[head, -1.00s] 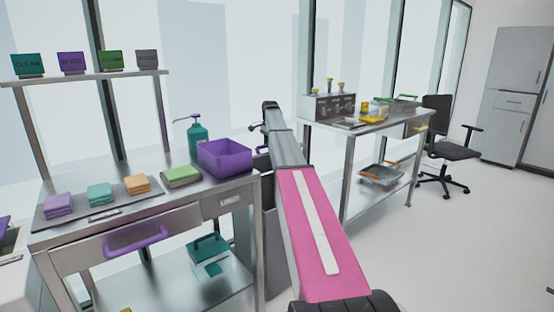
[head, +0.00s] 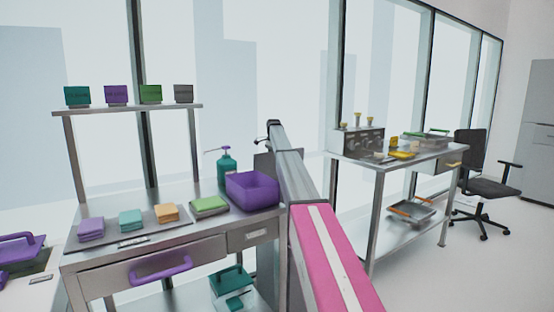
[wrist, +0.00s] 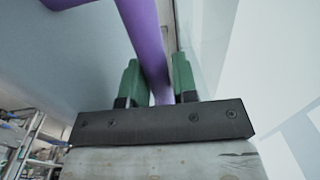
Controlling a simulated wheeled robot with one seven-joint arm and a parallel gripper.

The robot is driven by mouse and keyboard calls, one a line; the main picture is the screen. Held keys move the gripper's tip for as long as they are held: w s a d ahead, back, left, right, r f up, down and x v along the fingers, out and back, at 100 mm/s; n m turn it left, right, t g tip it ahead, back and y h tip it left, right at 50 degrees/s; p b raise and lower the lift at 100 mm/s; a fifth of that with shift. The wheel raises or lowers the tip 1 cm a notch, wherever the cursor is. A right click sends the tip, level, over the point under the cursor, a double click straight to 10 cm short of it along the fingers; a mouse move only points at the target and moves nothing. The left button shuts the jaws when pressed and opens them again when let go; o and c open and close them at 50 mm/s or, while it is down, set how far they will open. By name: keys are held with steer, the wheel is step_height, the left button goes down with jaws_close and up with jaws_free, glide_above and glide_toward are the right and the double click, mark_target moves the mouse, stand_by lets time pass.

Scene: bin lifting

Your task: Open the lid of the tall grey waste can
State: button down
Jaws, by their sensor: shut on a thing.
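The tall grey waste can (head: 266,262) stands between the two steel tables in the head view, largely hidden behind my arm. A flat grey panel (head: 264,164), apparently its lid, shows above the table line just left of my arm. In the wrist view the green fingers of my gripper (wrist: 158,78) are shut on a purple bar handle (wrist: 146,38). A broad grey surface (wrist: 75,62), apparently the lid, fills the left of that view beside the handle. My fingertips are hidden behind my arm in the head view.
The left table (head: 85,263) holds a purple bin (head: 252,192), a teal pump bottle (head: 226,170) and folded cloths, close to my arm. The right table (head: 376,170) carries a grey box and tools. Windows stand behind; open floor lies at right.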

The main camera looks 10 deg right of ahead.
steer(key=shift+w+a+f, duration=0.1)
steer(key=shift+w+a, duration=0.1)
steer(key=shift+w, duration=0.25)
steer(key=shift+w+a+f, duration=0.1)
steer(key=shift+w+a, duration=0.05)
steer(key=shift+w, duration=0.25)
steer(key=c, duration=1)
jaws_free()
steer(key=shift+o, duration=0.2)
steer(key=shift+r, duration=0.15)
step_height(320, 180, up, 11)
steer(key=shift+s+d+f, duration=0.15)
steer(key=shift+s+f, duration=0.05)
steer(key=shift+s, duration=0.15)
